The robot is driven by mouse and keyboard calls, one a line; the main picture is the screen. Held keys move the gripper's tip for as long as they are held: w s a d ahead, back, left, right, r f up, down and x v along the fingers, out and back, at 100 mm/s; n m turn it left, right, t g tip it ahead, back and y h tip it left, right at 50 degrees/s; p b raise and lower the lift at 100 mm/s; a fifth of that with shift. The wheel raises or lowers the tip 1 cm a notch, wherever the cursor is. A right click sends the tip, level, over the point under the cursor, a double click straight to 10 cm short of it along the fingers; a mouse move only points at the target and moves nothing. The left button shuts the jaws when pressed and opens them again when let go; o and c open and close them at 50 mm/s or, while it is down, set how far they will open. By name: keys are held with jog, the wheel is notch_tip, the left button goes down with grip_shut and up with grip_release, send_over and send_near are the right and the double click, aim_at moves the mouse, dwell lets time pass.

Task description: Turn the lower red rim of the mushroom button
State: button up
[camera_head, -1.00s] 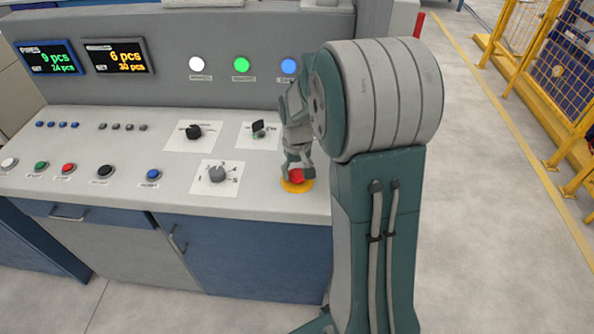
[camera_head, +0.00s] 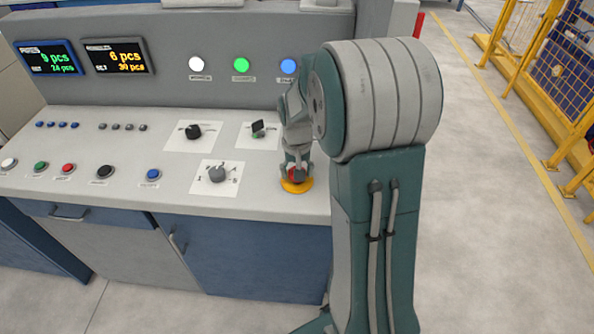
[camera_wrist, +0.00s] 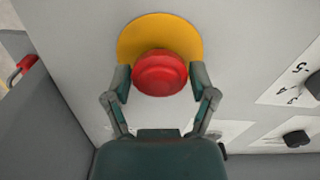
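The red mushroom button (camera_wrist: 160,72) sits on a round yellow plate (camera_wrist: 160,32) on the console top. In the head view the red button (camera_head: 296,175) and yellow plate (camera_head: 297,187) are near the console's front right corner, partly covered by my gripper (camera_head: 297,171). In the wrist view my gripper (camera_wrist: 158,82) has one finger on each side of the button's near part. The fingers are apart and lie close against the red rim; whether both press on it is hard to tell. The lower rim is partly hidden by the button's head.
A grey rotary selector (camera_head: 217,174) stands left of the button, with black selectors (camera_head: 193,132) (camera_head: 258,127) behind. A blue push button (camera_head: 153,175) and others line the left. The console's front edge is close to the button.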

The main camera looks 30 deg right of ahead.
jog(key=shift+o, duration=0.4)
jog(key=shift+w+r, duration=0.1)
jog(key=shift+r, duration=0.5)
notch_tip(320, 180, up, 9)
jog(key=shift+r, duration=0.9)
